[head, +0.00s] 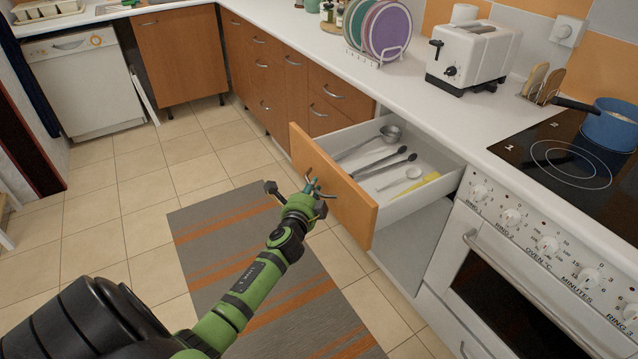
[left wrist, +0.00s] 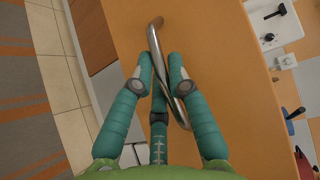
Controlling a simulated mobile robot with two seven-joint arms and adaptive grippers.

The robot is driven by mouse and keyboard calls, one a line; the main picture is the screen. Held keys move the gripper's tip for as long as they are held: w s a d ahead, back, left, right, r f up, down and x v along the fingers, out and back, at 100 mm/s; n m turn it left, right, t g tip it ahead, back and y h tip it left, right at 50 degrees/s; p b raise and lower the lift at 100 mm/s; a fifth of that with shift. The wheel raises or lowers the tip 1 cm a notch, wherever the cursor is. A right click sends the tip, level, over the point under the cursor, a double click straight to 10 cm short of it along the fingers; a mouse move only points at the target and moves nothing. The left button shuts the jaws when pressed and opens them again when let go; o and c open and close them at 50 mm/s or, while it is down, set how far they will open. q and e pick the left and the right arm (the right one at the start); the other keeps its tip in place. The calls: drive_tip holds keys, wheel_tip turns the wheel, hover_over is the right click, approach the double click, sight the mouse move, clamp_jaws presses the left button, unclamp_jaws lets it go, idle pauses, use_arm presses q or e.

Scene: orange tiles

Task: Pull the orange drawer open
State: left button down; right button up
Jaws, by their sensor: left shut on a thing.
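The orange drawer (head: 334,183) stands pulled out from the white counter in the head view. Inside it lie a ladle, several dark-handled utensils and a yellow-handled one. My left gripper (head: 312,187), green with teal fingers, is at the drawer's front face. In the left wrist view the orange front (left wrist: 215,60) fills the middle, and the curved metal handle (left wrist: 157,50) runs between the teal fingers of my left gripper (left wrist: 160,82). The gripper is shut on the handle. My right gripper is not in view.
A stove with an oven (head: 530,270) stands right of the drawer. The counter holds a toaster (head: 470,55), a plate rack (head: 378,50) and a blue pot (head: 610,125). A striped rug (head: 225,235) lies on the tiled floor below. Open floor extends to the left.

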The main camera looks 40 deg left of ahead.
use_arm(q)
drive_tip(key=s, duration=0.1)
drive_tip(key=s+a, duration=0.1)
drive_tip(key=s, duration=0.1)
drive_tip(key=shift+s+a+p, duration=0.2)
drive_tip(key=shift+s+p, duration=0.1)
drive_tip(key=shift+f, duration=0.1)
drive_tip(key=c, duration=1.5)
unclamp_jaws()
drive_tip(key=shift+o, duration=0.2)
drive_tip(key=v, duration=1.2)
